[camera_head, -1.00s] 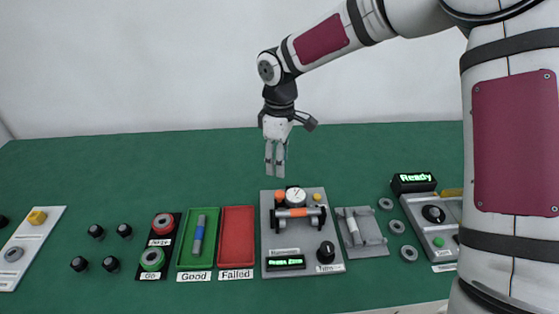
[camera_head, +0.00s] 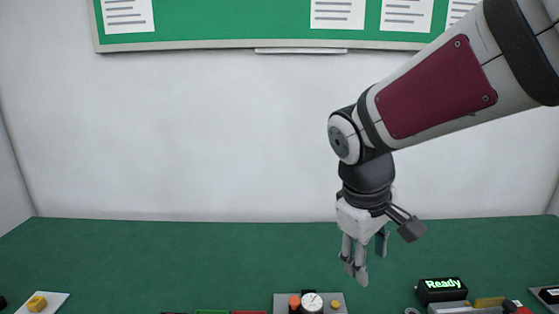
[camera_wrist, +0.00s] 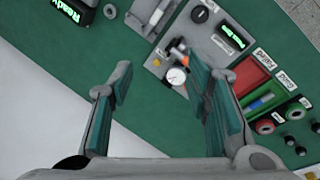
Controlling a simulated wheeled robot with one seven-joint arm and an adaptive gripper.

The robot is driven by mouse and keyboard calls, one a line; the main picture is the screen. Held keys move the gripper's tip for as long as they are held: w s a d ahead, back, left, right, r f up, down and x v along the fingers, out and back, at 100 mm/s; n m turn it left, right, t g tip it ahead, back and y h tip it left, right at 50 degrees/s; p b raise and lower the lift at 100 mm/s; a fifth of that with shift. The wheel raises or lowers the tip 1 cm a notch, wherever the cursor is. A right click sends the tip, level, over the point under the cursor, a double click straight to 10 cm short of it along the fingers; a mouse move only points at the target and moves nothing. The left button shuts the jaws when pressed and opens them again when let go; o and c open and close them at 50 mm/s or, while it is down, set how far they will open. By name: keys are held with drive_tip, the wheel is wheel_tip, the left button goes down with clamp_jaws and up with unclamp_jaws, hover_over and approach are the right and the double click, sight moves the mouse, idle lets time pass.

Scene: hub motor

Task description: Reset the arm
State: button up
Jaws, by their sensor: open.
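Most of the station is cut off by the bottom edge of the head view.
In the wrist view are the red tray (camera_wrist: 247,75), the green tray (camera_wrist: 277,92) with a blue-and-grey part, and several black knobs. The "Ready" box (camera_head: 441,289) stands at the right. A notice board (camera_head: 230,20) hangs on the wall.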

drive_tip(key=s+d+r+m+t+y, duration=0.1)
drive_tip(key=s+d+m, duration=0.1)
drive_tip(key=s, duration=0.5)
drive_tip(key=s+d+r+m+t+y, duration=0.1)
drive_tip(key=s+d+r+m, duration=0.1)
drive_tip(key=s+m, duration=0.3)
drive_tip(key=s, duration=0.3)
drive_tip(key=shift+s+r+t, duration=0.15)
drive_tip(key=shift+s+t, duration=0.15)
drive_tip(key=shift+t, duration=0.1)
drive_tip(key=shift+d, duration=0.1)
idle(0.8)
